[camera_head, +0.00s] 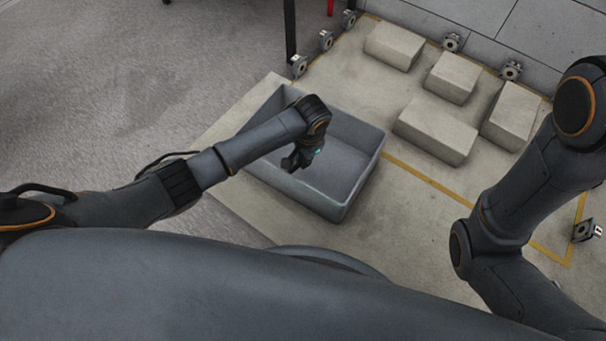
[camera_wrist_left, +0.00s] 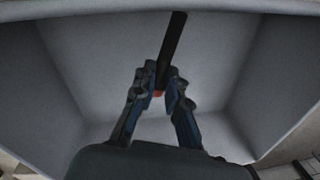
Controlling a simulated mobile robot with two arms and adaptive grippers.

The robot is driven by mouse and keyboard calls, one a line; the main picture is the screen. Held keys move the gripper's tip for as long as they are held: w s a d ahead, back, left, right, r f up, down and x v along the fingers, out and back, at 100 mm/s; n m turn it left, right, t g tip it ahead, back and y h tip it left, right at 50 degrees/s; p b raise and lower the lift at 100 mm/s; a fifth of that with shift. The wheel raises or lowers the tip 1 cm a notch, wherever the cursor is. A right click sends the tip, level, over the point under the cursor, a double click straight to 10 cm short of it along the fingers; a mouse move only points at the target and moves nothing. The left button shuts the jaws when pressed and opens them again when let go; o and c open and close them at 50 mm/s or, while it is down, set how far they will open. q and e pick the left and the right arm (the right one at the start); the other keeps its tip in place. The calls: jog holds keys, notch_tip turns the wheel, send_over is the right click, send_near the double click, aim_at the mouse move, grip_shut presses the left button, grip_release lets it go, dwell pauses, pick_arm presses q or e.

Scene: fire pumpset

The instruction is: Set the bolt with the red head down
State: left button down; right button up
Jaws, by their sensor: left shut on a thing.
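My left gripper (camera_head: 290,163) hangs over the inside of a grey open bin (camera_head: 345,196). In the left wrist view the left gripper (camera_wrist_left: 163,88) is shut on the bolt, between its two fingertips. The bolt (camera_wrist_left: 174,42) shows as a long dark shaft pointing away towards the top of the picture. A small bit of its red head (camera_wrist_left: 158,93) shows between the fingers. The bin's pale walls (camera_wrist_left: 75,75) surround the bolt in that view. I cannot tell whether the bolt touches the bin. In the head view I cannot make out the bolt.
Several pale blocks (camera_head: 436,131) stand on the floor right of the bin. Small metal fittings (camera_head: 299,66) line the back edge, and another fitting (camera_head: 585,230) lies at the right. A dark post (camera_head: 290,28) rises behind the bin. The floor left of the bin is clear.

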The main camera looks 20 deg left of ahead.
aim_at(302, 174)
pick_arm(q)
notch_tip(302, 174, down, 2)
jog(key=shift+f+b, duration=0.2)
jog(key=shift+b, duration=0.35)
notch_tip(302, 174, down, 4)
jog(key=b, duration=0.3)
jog(key=shift+f, duration=0.1)
jog(key=c, duration=1.4)
grip_release()
jog(key=shift+o, duration=0.2)
